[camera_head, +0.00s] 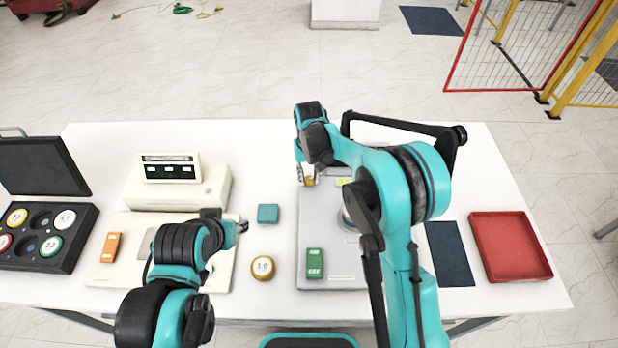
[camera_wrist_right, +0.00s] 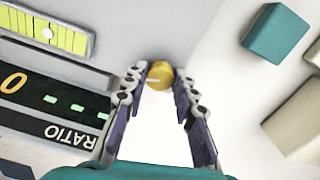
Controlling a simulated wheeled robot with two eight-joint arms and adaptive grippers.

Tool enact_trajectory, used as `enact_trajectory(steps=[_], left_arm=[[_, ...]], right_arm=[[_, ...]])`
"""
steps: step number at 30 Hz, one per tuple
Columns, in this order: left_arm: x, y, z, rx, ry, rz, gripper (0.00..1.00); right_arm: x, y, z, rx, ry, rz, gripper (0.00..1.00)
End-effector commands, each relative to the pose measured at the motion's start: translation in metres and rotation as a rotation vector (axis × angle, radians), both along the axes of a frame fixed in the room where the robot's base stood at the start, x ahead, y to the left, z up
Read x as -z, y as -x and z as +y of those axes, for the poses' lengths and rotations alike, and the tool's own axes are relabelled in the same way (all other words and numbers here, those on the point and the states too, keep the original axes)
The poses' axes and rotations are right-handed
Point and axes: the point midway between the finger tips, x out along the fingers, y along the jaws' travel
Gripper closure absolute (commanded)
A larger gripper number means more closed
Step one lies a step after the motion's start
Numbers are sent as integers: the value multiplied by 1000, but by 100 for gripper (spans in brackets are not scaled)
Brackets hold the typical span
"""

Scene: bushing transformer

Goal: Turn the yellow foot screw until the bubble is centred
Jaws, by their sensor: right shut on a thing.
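The yellow foot screw (camera_wrist_right: 160,74) sits at the edge of a grey instrument (camera_head: 312,270). My right gripper (camera_wrist_right: 160,82) is shut on the screw, with one finger on each side of it. In the head view the right gripper (camera_head: 306,178) is at the instrument's left edge, and the arm covers much of the instrument. The yellow-green level vial (camera_wrist_right: 46,32) shows a pale round bubble (camera_wrist_right: 47,33). The vial's left end is cut off, so I cannot tell whether the bubble is centred.
A teal block (camera_head: 268,213) and a round weight (camera_head: 263,267) lie left of the instrument. A cream meter (camera_head: 172,170), an open black case (camera_head: 70,262), a dark mat (camera_head: 449,253) and a red tray (camera_head: 509,246) share the white table. The front-right corner is clear.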

Motion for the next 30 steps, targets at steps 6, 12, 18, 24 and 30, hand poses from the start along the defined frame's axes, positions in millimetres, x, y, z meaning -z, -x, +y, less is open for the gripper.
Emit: enact_trajectory(steps=[6,12,18,24,30], left_arm=[[6,0,0,0,0,0,60],[9,0,0,0,0,0,60],[12,0,0,0,0,0,60],[13,0,0,0,0,0,60],[14,0,0,0,0,0,60]], right_arm=[[1,0,0,203,0,0,100],[0,0,0,389,0,0,100],[0,0,0,552,0,0,100],[0,0,0,672,0,0,100],[0,0,0,744,0,0,100]])
